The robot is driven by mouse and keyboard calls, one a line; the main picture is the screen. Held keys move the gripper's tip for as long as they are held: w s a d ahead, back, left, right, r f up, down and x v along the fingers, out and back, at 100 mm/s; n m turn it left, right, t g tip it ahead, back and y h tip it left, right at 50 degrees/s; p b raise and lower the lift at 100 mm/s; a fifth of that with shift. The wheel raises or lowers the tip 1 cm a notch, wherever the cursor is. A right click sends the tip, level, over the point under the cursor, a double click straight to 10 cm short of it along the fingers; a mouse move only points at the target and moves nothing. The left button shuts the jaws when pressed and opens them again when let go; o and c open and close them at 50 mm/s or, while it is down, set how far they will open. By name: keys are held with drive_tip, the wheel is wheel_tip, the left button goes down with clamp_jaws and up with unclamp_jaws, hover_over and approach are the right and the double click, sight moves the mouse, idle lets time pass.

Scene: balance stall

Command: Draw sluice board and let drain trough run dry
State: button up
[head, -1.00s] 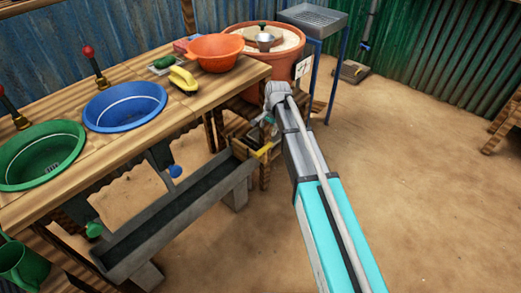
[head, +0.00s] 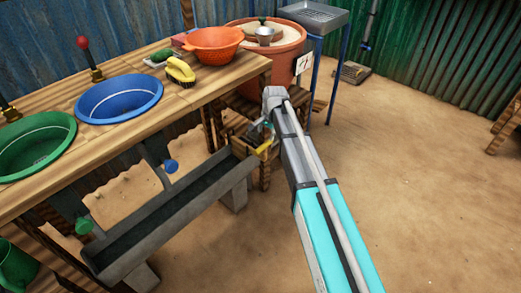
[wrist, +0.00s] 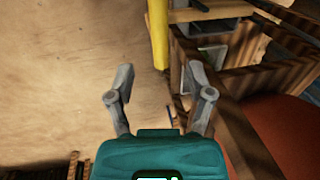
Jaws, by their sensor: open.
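The drain trough (head: 160,222) is a long grey channel below the table's front edge, dark inside; I cannot tell its water level. A yellow bar, seemingly the sluice board's handle (head: 264,149), shows at its far end. In the wrist view the yellow bar (wrist: 159,35) comes down from the top, and its near end lies at about the level of my fingertips, between them in the picture. My gripper (wrist: 158,75) is open and empty, with a finger on each side. I cannot tell the depth between bar and fingers. The board itself is mostly hidden.
A large terracotta tub (head: 287,62) stands behind my arm.

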sight(263, 146)
drive_tip(key=shift+w+a+f+b, duration=0.15)
drive_tip(key=shift+a+f+b, duration=0.05)
drive_tip(key=shift+f+b, duration=1.1)
drive_tip(key=shift+w+a+f+b, duration=0.2)
drive_tip(key=shift+a+f+b, duration=0.05)
drive_tip(key=shift+f+b, duration=1.1)
drive_tip(key=shift+w+a+f+b, duration=0.15)
drive_tip(key=shift+a+f+b, duration=0.05)
drive_tip(key=shift+f+b, duration=1.1)
drive_tip(key=shift+f, duration=0.15)
drive_tip(key=shift+c, duration=0.2)
clamp_jaws()
